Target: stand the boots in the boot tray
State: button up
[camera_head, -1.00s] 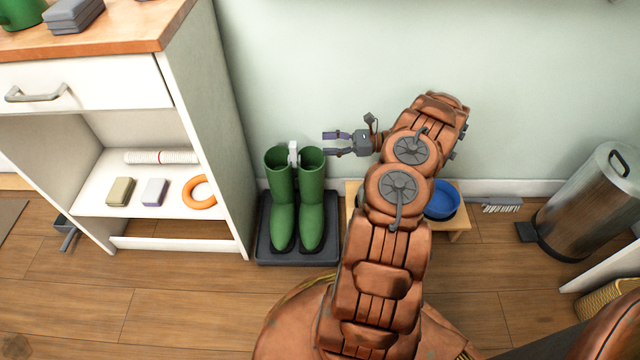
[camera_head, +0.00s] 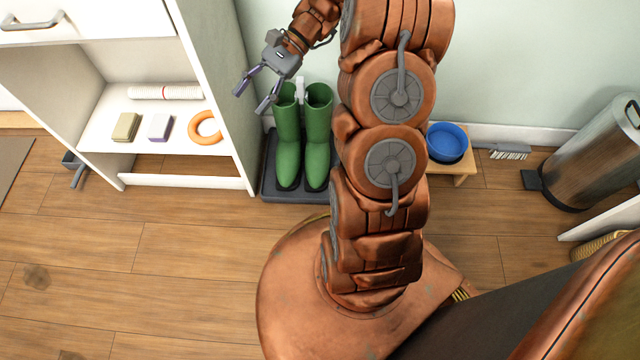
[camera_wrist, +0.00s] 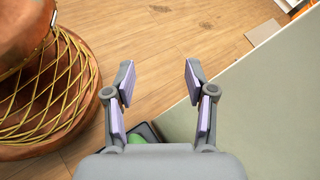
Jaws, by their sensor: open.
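The green boots (camera_head: 302,140) stand upright side by side in the dark boot tray (camera_head: 270,180) against the wall, with a white piece between their tops. My gripper (camera_head: 252,102) is open and empty, above and left of the boot tops in the head view, near the cabinet's side. In the wrist view my gripper (camera_wrist: 157,85) also shows open with nothing between its fingers. A small bit of green boot (camera_wrist: 136,139) and a tray edge (camera_wrist: 150,131) show below the fingers there. My arm hides the area right of the tray.
The white cabinet (camera_head: 225,90) stands close left of the tray, with an orange ring (camera_head: 205,128) and blocks on its shelf. Right of my arm are a blue bowl (camera_head: 447,142) on a wooden stand, a brush (camera_head: 505,152) and a metal bin (camera_head: 590,155). Floor in front is clear.

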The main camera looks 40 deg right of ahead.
jog(key=s+a+r+n+g+h, duration=0.2)
jog(key=s+a+n+h, duration=0.15)
jog(key=s, duration=0.35)
jog(key=s+a+r+n+g+h, duration=0.1)
jog(key=s+a+r+n+h, duration=0.1)
jog(key=s+a+n+h, duration=0.3)
jog(key=s+d+n+h, duration=0.2)
jog(key=s, duration=0.5)
jog(key=s+d+n+h, duration=0.2)
jog(key=s, duration=0.6)
jog(key=shift+s+d+n+t, duration=0.3)
jog(key=shift+n+t, duration=0.05)
jog(key=shift+t, duration=0.05)
jog(key=shift+r, duration=0.15)
notch_tip(320, 180, up, 38)
jog(key=w+t+p, duration=0.1)
jog(key=t+p, duration=0.1)
jog(key=p, duration=3.4)
jog(key=shift+w+r+p, duration=0.15)
jog(key=shift+w+p, duration=0.15)
jog(key=shift+p, duration=0.05)
